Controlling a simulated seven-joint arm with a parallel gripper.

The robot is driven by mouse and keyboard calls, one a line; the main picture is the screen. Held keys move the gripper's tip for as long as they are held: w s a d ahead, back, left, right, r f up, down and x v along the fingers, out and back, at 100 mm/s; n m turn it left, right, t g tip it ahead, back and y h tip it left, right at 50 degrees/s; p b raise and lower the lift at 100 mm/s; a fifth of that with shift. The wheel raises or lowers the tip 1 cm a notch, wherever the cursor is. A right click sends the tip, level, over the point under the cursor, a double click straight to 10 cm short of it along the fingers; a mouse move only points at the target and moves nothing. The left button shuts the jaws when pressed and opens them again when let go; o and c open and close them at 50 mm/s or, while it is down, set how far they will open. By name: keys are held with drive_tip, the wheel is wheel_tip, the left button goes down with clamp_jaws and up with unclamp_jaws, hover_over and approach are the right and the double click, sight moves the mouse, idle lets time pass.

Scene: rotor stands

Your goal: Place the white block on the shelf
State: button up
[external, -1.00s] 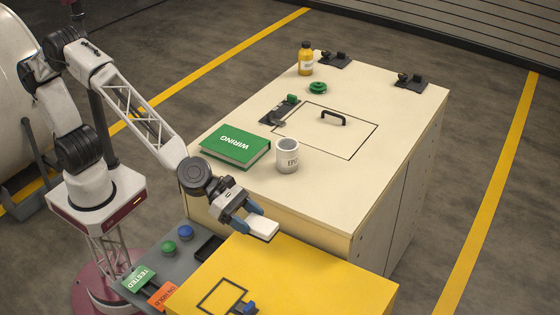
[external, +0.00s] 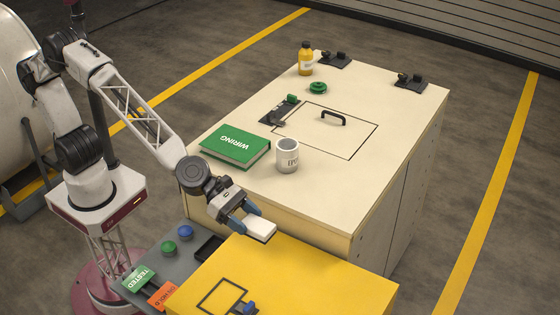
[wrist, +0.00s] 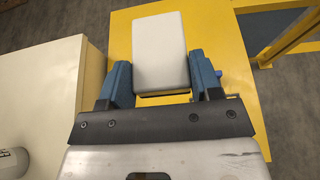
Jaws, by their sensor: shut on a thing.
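The white block (external: 261,228) is held between the blue fingers of my gripper (external: 246,222). It hangs over the back edge of the yellow surface (external: 300,275), close to the cream cabinet's front. In the wrist view the white block (wrist: 160,50) sits between the two blue fingers of my gripper (wrist: 160,82), with the yellow surface below it. Whether the block touches the yellow surface is hard to tell. No part is labelled as a shelf in these views.
The cream cabinet (external: 340,190) carries a green WIRING book (external: 235,146), a white mug (external: 287,156), a yellow bottle (external: 306,60), a green knob (external: 318,87), black fixtures and a hatch with a handle (external: 333,117). A grey panel with buttons (external: 185,232) lies left of the yellow surface.

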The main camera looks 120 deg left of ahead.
sight(242, 227)
drive_tip(key=shift+r, duration=1.55)
drive_tip(key=shift+a+r, duration=0.1)
drive_tip(key=shift+r, duration=0.75)
drive_tip(key=s+a+n+g+y, duration=0.1)
drive_tip(key=s+a+n+y, duration=0.2)
drive_tip(key=a, duration=1)
drive_tip(key=s+a+n+g+y, duration=0.2)
drive_tip(key=s+a+n+y, duration=0.1)
drive_tip(key=a, duration=1.1)
drive_tip(key=s+a+n+g+y, duration=0.1)
drive_tip(key=s+a+n+y, duration=0.3)
drive_tip(key=a, duration=0.9)
drive_tip(key=shift+s+a+r+g, duration=0.15)
drive_tip(key=shift+a+r+g, duration=0.05)
drive_tip(key=shift+r+g, duration=0.1)
drive_tip(key=s+a+n+g+y, duration=0.4)
drive_tip(key=s+a+n+g, duration=0.45)
drive_tip(key=s+a, duration=1.45)
drive_tip(key=shift+m+g+h, duration=0.25)
drive_tip(key=shift+h, duration=0.05)
drive_tip(key=f, duration=1)
drive_tip(key=shift+d+f, duration=0.2)
drive_tip(key=shift+d, duration=0.05)
drive_tip(key=shift+f, duration=0.3)
